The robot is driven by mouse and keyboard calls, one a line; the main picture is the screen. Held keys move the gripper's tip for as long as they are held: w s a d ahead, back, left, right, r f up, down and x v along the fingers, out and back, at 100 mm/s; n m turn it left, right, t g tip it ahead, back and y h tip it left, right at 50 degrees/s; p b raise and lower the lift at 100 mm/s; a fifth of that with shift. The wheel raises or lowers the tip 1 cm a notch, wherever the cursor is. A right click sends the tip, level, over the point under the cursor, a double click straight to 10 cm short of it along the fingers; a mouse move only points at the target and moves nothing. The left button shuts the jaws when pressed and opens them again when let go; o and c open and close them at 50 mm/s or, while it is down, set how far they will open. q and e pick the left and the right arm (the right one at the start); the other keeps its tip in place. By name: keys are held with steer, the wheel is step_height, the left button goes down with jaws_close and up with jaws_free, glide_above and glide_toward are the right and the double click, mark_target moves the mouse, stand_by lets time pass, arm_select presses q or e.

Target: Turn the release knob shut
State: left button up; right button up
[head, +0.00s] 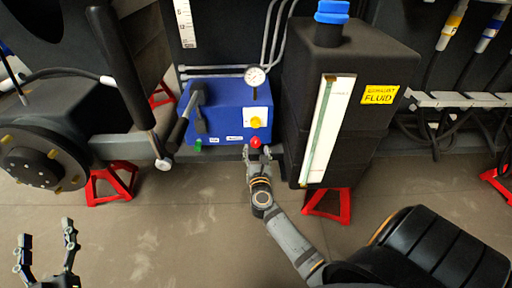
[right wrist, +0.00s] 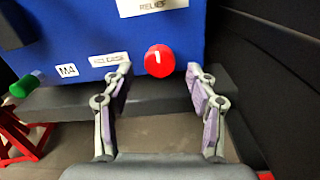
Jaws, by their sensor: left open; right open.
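A red round knob (head: 256,142) sits low on the front of the blue hydraulic unit (head: 228,98). In the right wrist view the red knob (right wrist: 159,61) has a short white mark, upright. A small white label, partly unreadable, is to its left; I take this knob to be the release knob. My right gripper (head: 259,152) is open in front of it. In the wrist view the fingertips (right wrist: 160,72) stand to either side of the knob, with gaps on both sides. My left gripper (head: 46,230) is open and empty at the lower left.
A yellow knob (head: 255,122), a gauge (head: 255,76), a green knob (head: 198,144) and a dark lever (head: 181,125) are on the blue unit. A black fluid tank (head: 385,65) stands close on the right. A wheel hub (head: 38,165) is at left. The floor in front is clear.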

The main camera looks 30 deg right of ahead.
steer(key=v, duration=0.9)
steer(key=shift+s, duration=0.1)
